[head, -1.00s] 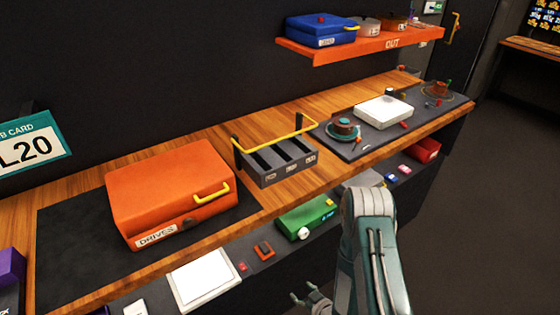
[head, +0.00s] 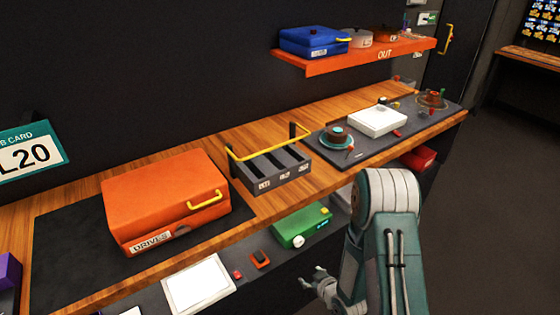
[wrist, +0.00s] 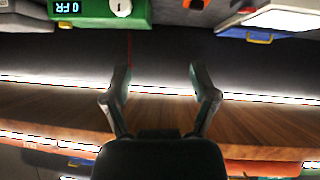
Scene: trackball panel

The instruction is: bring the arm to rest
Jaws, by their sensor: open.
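My gripper (head: 314,280) is at the bottom of the head view, in front of the bench and below its top edge. In the wrist view its two fingers (wrist: 160,88) stand apart with nothing between them. My arm rises in a bend at the right of the head view and hides part of the lower shelf. The trackball panel cannot be picked out for sure.
An orange DRIVES case (head: 165,200) and a grey slotted rack (head: 275,170) with a yellow handle stand on the bench. A green device (head: 301,225) and a white panel (head: 198,283) lie on the lower shelf. An orange OUT shelf (head: 355,55) hangs above. The floor at right is clear.

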